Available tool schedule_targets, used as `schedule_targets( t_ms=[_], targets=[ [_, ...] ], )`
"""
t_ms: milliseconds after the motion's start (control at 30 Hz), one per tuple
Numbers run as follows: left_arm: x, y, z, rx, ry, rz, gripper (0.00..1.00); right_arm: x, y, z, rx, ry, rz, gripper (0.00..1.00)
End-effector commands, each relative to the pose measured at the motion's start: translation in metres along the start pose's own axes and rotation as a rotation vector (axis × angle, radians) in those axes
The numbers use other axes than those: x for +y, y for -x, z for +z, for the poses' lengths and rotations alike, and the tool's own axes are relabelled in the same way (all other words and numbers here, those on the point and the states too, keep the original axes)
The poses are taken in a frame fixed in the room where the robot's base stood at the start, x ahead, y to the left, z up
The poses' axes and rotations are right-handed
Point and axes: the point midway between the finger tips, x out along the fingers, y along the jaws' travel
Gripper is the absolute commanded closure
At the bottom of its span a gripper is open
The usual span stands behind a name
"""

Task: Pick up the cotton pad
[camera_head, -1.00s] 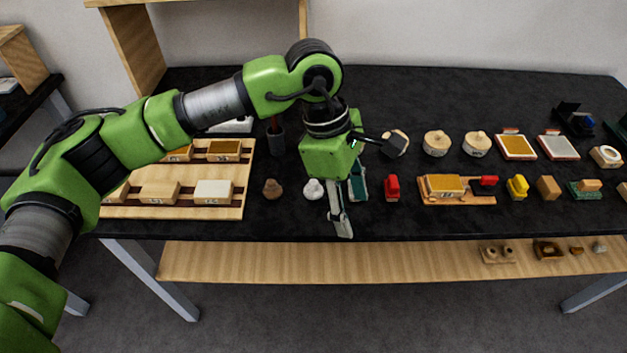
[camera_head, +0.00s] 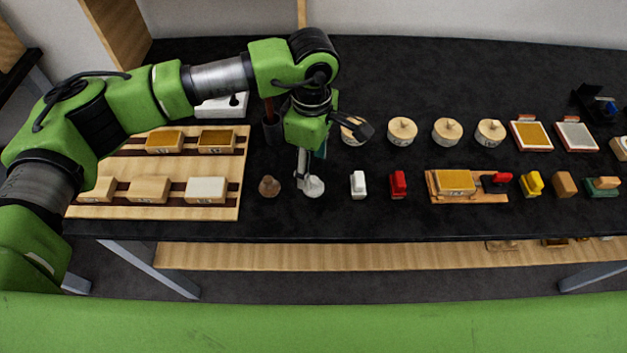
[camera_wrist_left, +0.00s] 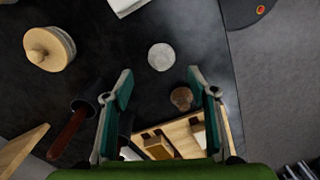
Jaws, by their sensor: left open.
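The cotton pad, a small white rounded piece (camera_head: 314,187), sits on the black table right of a small brown piece (camera_head: 269,186). In the left wrist view the pad (camera_wrist_left: 161,57) shows as a pale disc, ahead of and between the fingertips, with nothing holding it. My left gripper (camera_head: 309,165) is above and just behind the pad, pointing down, partly covering it in the head view. Its teal-padded fingers (camera_wrist_left: 160,84) are apart and empty. My right gripper is not in view.
A dark cup with a brown handle (camera_head: 271,125) stands behind left. A wooden tray of blocks (camera_head: 226,172) lies left. A white block (camera_head: 358,184) and a red one (camera_head: 398,184) stand right. Round lidded wooden pots (camera_head: 402,131) stand behind right. The table's front edge is close.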

Motion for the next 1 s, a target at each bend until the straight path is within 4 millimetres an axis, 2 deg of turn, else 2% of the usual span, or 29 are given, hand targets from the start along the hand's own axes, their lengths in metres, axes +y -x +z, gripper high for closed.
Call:
schedule_targets(
  t_ms=[167,367,567,800,833,933,967,1000],
  targets=[
    [0.000,-0.011,0.001,-0.001,0.000,0.000,0.47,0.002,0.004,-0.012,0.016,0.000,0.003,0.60],
    [-0.005,-0.033,0.005,-0.002,0.000,-0.003,0.47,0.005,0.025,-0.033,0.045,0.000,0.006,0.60],
    [-0.005,-0.059,0.005,-0.001,0.001,-0.001,0.47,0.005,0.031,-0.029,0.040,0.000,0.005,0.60],
    [-0.004,-0.063,0.005,-0.001,-0.001,0.002,0.47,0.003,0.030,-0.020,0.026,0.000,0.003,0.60],
    [-0.004,-0.063,0.005,-0.001,-0.001,0.002,0.50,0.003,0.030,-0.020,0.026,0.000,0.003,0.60],
    [-0.004,-0.062,0.005,-0.001,-0.001,0.002,0.76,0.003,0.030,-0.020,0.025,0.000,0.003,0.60],
    [-0.004,-0.062,0.005,-0.001,0.000,0.002,0.81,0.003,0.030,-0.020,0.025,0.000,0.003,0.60],
    [-0.004,-0.062,0.005,-0.001,0.000,0.002,0.81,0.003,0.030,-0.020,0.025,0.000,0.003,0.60]
  ],
)
